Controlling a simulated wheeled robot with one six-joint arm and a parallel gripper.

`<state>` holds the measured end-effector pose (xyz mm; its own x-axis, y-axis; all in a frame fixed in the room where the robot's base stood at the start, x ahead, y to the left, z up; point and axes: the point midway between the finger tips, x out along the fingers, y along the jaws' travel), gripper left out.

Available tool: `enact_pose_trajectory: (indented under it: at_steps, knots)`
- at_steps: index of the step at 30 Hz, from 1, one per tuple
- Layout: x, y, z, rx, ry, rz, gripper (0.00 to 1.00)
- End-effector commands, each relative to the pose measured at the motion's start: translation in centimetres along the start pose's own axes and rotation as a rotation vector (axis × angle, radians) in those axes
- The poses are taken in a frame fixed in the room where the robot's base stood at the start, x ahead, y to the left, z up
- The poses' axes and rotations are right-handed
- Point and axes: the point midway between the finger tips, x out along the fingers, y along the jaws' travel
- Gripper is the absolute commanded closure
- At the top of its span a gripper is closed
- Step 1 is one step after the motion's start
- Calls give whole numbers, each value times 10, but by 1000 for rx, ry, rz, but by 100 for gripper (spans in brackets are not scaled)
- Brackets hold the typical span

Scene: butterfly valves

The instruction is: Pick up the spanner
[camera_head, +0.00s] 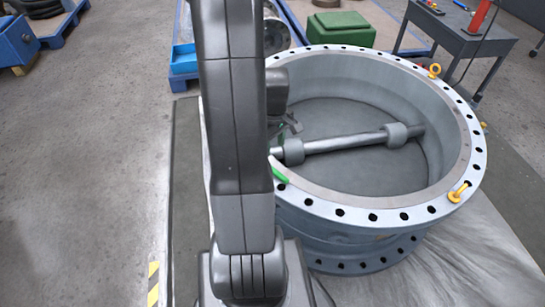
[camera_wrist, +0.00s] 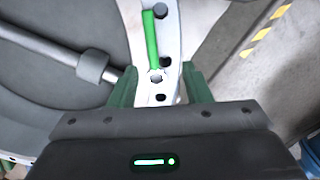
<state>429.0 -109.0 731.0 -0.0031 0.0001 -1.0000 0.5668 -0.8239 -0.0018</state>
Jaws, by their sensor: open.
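The spanner has a green handle and a small metallic end. It lies on the pale bolt-holed top flange of the large butterfly valve (camera_head: 397,216). The two green fingers are apart, one on each side of that end, with nothing held. Whether they are level with it I cannot tell. In the head view only a short green piece of the spanner (camera_head: 279,175) shows beside my arm, which hides much of the gripper.
A shaft (camera_head: 345,144) crosses the valve's open middle. Yellow eye bolts (camera_head: 458,191) stand up from the flange. A grey tool cart (camera_head: 462,35) is at the back right, and a green box (camera_head: 327,30) stands behind the valve.

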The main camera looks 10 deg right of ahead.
Motion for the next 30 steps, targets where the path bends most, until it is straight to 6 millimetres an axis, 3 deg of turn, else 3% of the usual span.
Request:
enact_pose_trajectory:
  at_steps: [8,16,26,30]
  knots:
    - [32,8,-5,-27,-2,-2,56]
    - [81,8,-5,-25,-2,-3,56]
    - [105,9,-5,-25,-1,-1,56]
    - [124,12,-4,-25,-2,-3,56]
